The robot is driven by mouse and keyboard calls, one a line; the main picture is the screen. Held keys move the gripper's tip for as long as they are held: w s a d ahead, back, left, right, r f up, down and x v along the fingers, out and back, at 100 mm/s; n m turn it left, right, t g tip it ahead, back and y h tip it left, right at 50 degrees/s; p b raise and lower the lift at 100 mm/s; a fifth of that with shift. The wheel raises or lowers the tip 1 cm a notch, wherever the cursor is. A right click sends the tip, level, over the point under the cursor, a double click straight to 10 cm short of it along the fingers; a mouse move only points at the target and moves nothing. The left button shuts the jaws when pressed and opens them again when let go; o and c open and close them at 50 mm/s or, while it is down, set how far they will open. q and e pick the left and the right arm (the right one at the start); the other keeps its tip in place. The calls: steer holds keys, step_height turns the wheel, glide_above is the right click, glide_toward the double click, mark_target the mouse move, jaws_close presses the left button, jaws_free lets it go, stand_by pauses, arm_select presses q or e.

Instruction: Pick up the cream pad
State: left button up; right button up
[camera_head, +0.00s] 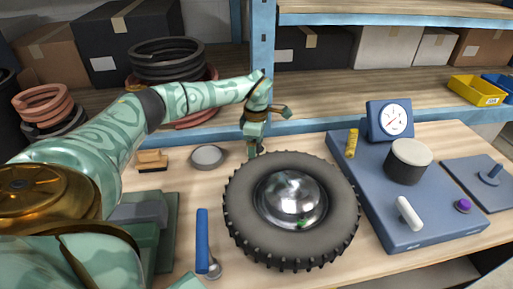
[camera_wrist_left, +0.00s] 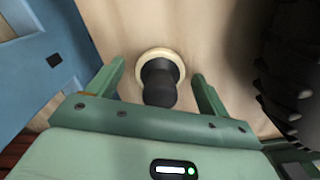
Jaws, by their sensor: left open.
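In the left wrist view, a round cream pad (camera_wrist_left: 163,52) with a dark knob-like handle (camera_wrist_left: 160,85) sits on the wooden bench top. My left gripper (camera_wrist_left: 158,74) is open, one finger on each side of the handle, with a visible gap on both sides. In the head view my left gripper (camera_head: 254,150) points down at the bench just behind the tyre, and I cannot make out the pad there. My right gripper is not in view.
A grey round lid (camera_head: 207,157) and a wooden-backed brush (camera_head: 152,160) lie to the left. A blue panel (camera_head: 375,215) with a gauge is at right.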

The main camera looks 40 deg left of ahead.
arm_select(q)
steer(key=c, duration=1.1)
steer(key=shift+o, duration=0.2)
steer(key=shift+r, duration=0.1)
steer(key=r, duration=0.2)
steer(key=r+p, duration=0.1)
steer(key=r, duration=0.1)
steer(key=shift+s+d, duration=0.1)
steer(key=shift+s, duration=0.1)
steer(key=s+d+r+p, duration=0.1)
steer(key=s+d+r, duration=0.1)
steer(key=s+r, duration=0.1)
steer(key=s+d+r+p, duration=0.1)
steer(key=s+d+r, duration=0.1)
steer(key=s, duration=0.3)
steer(key=s+d+r+p, duration=0.1)
steer(key=s+d+r, duration=0.1)
steer(key=s+r, duration=0.2)
steer(key=shift+o, duration=0.9)
steer(key=shift+c, duration=0.5)
